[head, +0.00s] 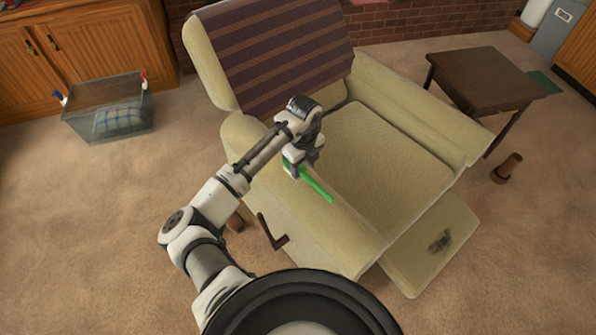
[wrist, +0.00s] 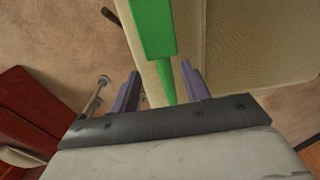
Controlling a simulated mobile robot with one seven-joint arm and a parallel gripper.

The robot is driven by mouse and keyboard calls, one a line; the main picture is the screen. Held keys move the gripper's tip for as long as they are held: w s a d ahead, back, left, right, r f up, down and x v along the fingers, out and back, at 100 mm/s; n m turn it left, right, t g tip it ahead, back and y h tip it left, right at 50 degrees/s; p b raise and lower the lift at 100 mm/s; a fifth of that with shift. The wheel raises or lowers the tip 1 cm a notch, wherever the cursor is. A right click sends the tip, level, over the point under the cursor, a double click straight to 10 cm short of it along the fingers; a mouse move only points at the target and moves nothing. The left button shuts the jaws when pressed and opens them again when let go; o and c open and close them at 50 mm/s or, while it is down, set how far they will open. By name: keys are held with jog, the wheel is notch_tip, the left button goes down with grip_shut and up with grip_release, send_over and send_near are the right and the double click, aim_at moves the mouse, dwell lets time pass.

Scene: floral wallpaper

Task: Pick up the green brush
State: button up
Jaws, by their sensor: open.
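The green brush (head: 316,186) lies on the left armrest of the beige armchair (head: 385,150). My gripper (head: 293,170) is over that armrest, at the brush's upper-left end in the head view. In the wrist view the brush (wrist: 154,30) runs down from the top edge, and its thin tapered end reaches between the two fingers of my open gripper (wrist: 160,92). A gap shows between the brush and the left finger; the right finger is close beside it. I cannot tell whether it touches. My gripper hides part of the brush in the head view.
A brown side table (head: 482,78) stands right of the armchair. A clear bin (head: 108,108) with a plaid cloth is on the carpet at left, before wooden cabinets (head: 75,45). The chair's lever (head: 271,232) sticks out on its left side. The footrest (head: 432,245) extends in front.

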aim_at(304, 173)
jog(key=f, duration=0.2)
jog(key=f+p, duration=0.1)
jog(key=f, duration=0.1)
jog(key=shift+w+d+f, duration=0.15)
jog(key=shift+d+f, duration=0.05)
jog(key=shift+f, duration=0.2)
jog(key=c, duration=0.8)
jog(key=shift+o, duration=0.2)
jog(key=shift+r, duration=0.15)
notch_tip(304, 173, up, 20)
jog(key=b, duration=0.2)
jog(key=o, duration=0.5)
jog(key=shift+c, duration=1.4)
